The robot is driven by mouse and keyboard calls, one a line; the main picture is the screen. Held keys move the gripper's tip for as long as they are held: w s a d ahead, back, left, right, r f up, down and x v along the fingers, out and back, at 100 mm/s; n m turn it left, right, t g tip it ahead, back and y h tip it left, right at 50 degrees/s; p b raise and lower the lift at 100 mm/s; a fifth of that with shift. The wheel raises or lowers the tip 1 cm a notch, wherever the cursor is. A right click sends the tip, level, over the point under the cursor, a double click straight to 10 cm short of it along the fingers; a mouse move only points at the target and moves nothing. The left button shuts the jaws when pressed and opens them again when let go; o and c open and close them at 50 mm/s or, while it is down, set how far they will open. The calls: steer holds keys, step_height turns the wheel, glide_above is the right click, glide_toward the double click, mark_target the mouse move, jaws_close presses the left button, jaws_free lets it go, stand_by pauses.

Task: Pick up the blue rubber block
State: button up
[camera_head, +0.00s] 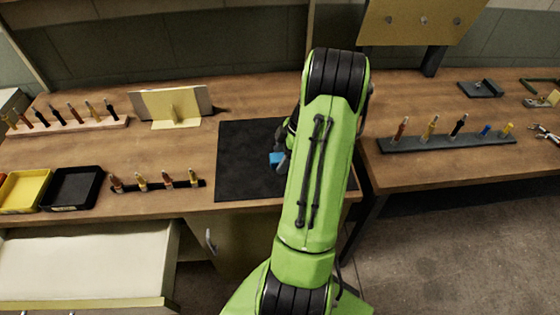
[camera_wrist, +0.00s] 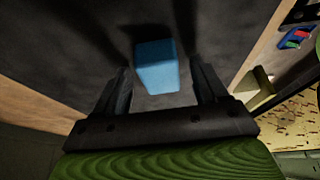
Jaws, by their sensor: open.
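The blue rubber block (camera_head: 277,159) lies on the black mat (camera_head: 245,165) on the left workbench, partly hidden by my arm in the head view. In the wrist view the blue block (camera_wrist: 157,67) shows fully, just beyond the gap between the two fingers. My gripper (camera_wrist: 163,88) is open, with one finger on each side of the gap and nothing held between them. In the head view my gripper (camera_head: 284,150) is mostly hidden behind my green arm, close to the block.
Yellow (camera_head: 26,190) and black (camera_head: 73,188) trays and a tool strip (camera_head: 158,186) stand left of the mat. A yellow bracket (camera_head: 172,108) stands behind. Another tool rack (camera_head: 445,143) is on the right bench. The mat's left part is clear.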

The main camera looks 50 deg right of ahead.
mark_target(282, 157)
steer(key=shift+r, duration=0.1)
steer(key=c, duration=1.1)
step_height(282, 157, up, 10)
steer(key=shift+r+p, duration=0.1)
steer(key=shift+p, duration=1.05)
steer(key=o, duration=0.5)
steer(key=shift+c, duration=0.2)
steer(key=c, duration=0.3)
